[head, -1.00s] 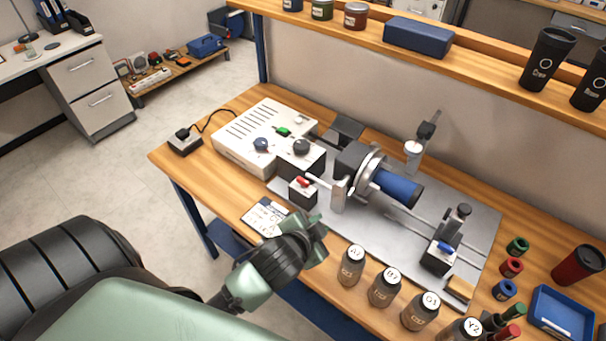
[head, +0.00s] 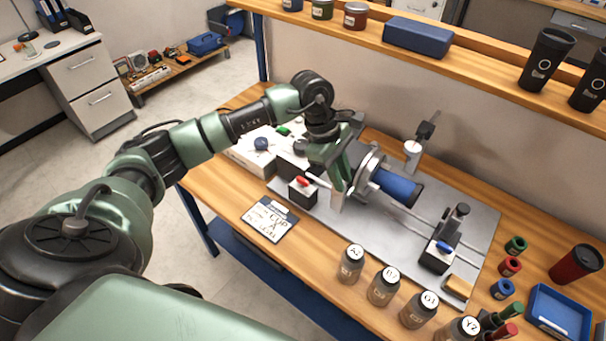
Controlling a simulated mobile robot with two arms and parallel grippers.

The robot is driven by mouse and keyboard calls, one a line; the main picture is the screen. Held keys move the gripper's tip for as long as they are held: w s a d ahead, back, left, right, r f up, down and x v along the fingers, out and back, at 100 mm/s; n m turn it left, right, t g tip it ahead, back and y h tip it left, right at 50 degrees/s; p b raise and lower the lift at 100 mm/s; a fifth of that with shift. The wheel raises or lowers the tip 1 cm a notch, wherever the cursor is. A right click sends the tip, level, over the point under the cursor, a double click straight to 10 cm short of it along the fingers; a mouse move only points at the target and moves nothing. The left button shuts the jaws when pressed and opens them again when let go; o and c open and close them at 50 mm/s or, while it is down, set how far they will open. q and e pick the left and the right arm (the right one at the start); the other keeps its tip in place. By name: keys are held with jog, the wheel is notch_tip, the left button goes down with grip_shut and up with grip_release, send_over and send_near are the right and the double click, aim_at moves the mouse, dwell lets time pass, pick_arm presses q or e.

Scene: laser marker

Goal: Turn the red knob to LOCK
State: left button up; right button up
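The red knob (head: 302,181) sits on top of a small black-and-white box at the front left of the grey metal plate. Its LOCK marking is too small to read. My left gripper (head: 342,190) points down just right of the knob, beside the silver-and-black round mount. Its green fingers look apart from the knob. The gap between the fingers does not show clearly, so I cannot tell if they are open. My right gripper is not in view.
A blue knob (head: 444,246) sits on a similar box at the plate's right. A blue cylinder (head: 398,187) projects from the round mount. Several labelled bottles (head: 384,287) line the front edge. A clipboard (head: 269,219) lies at the front left. My arm partly covers the white control unit (head: 250,152).

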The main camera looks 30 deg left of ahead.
aim_at(303, 179)
pick_arm(q)
jog(key=a+y, duration=0.1)
jog(key=a, duration=0.2)
jog(key=a+r+y, duration=0.1)
jog(key=a, duration=0.3)
jog(key=a+y, duration=0.2)
jog(key=a, duration=0.1)
jog(key=shift+s+a+r+g, duration=0.15)
jog(key=shift+a+r+g, duration=0.05)
jog(key=shift+r+g, duration=0.2)
jog(key=shift+a+f, duration=0.15)
jog(key=shift+f, duration=0.2)
notch_tip(303, 179, down, 6)
jog(key=shift+f+p, duration=0.1)
jog(key=shift+p, duration=1.1)
jog(key=shift+f, duration=0.4)
grip_shut()
